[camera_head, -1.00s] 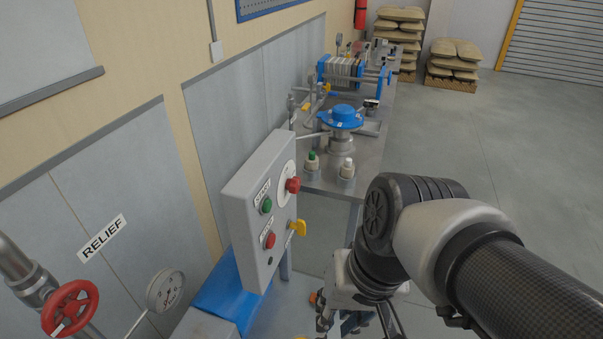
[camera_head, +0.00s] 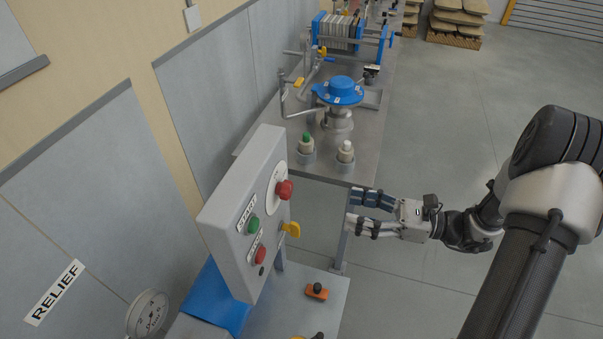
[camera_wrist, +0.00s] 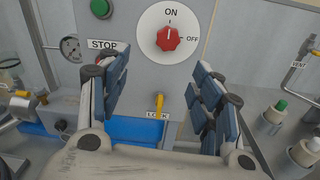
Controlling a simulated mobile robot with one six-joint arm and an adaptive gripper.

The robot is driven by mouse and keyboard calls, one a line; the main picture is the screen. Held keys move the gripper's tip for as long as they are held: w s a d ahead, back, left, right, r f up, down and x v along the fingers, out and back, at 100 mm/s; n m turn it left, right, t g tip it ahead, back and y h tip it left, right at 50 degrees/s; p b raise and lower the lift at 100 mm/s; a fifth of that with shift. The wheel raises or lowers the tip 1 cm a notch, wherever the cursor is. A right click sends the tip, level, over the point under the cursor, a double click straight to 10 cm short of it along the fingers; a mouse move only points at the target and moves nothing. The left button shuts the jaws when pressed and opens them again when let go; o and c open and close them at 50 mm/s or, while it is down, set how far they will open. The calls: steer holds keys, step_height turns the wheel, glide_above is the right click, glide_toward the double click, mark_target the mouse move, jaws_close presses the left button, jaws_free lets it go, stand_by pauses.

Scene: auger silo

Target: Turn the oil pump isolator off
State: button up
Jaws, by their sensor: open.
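The isolator is a red rotary knob (camera_wrist: 167,38) on a white dial (camera_wrist: 148,23) marked ON at the top and OFF at the right. The knob looks upright, toward ON. In the head view the red knob (camera_head: 284,190) stands out from the grey control box (camera_head: 222,222). My gripper (camera_head: 351,208) is open and empty, to the right of the box and apart from it, with its fingers toward the panel. In the wrist view my gripper's spread fingers (camera_wrist: 161,61) frame the panel just below the knob.
A yellow lever (camera_head: 290,229) by a LOCK label (camera_wrist: 157,115) sits below the knob. A green START button (camera_head: 253,225) and red STOP button (camera_head: 260,255) are beside it. A bench (camera_head: 345,168) with a blue-topped device (camera_head: 341,91) stands behind. Open floor lies at right.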

mark_target(291, 191)
steer(key=shift+m+t, duration=0.4)
steer(key=x, duration=0.5)
steer(key=b+x, duration=0.1)
steer(key=x, duration=1.1)
steer(key=shift+w+d+f+b, duration=0.15)
steer(key=shift+w+f+b, duration=0.05)
steer(key=shift+w+b, duration=0.2)
steer(key=shift+c, duration=0.3)
steer(key=c, duration=1)
